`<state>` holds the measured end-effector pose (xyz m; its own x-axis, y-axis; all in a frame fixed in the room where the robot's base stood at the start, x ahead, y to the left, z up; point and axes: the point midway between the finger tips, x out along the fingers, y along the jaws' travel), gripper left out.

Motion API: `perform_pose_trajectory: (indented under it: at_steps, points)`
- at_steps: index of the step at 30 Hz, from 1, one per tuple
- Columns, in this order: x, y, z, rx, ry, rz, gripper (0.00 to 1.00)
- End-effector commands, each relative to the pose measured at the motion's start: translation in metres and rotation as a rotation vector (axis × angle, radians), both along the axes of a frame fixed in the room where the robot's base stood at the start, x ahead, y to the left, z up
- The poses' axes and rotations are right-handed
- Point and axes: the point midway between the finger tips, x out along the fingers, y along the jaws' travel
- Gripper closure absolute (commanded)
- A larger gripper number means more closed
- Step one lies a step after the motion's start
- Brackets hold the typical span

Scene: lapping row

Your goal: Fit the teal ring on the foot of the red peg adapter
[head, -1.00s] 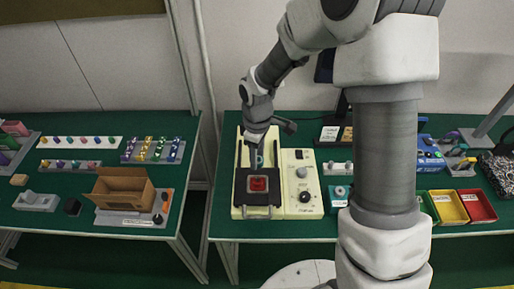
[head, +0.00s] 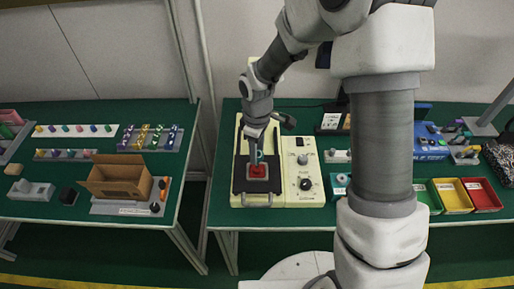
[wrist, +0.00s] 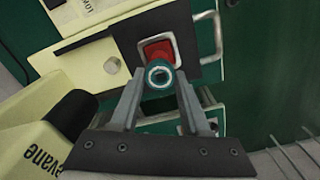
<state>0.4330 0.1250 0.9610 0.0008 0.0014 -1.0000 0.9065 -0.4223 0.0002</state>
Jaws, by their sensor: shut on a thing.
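My gripper (wrist: 160,88) is shut on the teal ring (wrist: 159,76), whose open bore faces the wrist camera. The red peg adapter (wrist: 157,48) sits in a light square frame on the black plate just beyond the ring in the wrist view, and the ring overlaps its near edge there. In the head view the red peg adapter (head: 259,171) is on the black plate of the cream machine, with my gripper (head: 257,152) right above and behind it. Whether ring and adapter touch I cannot tell.
The cream machine (head: 240,196) has a control panel with knobs (head: 305,184) on its right. A metal handle (wrist: 217,38) stands beside the plate. Yellow (head: 452,196) and red bins stand further right. A cardboard box (head: 115,180) is on the left table.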

Motion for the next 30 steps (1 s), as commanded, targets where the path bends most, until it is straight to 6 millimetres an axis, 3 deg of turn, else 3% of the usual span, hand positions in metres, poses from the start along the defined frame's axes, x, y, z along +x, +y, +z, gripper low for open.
perform_pose_trajectory:
  at_steps: [1,7,30]
  points:
    - [-0.0001,0.0,-0.0089,0.0,0.0,0.0,1.0]
    - [-0.0001,0.0001,-0.0182,0.0,0.0,0.0,1.0]
    - [0.0001,0.0001,-0.0179,0.0,0.0,0.0,1.0]
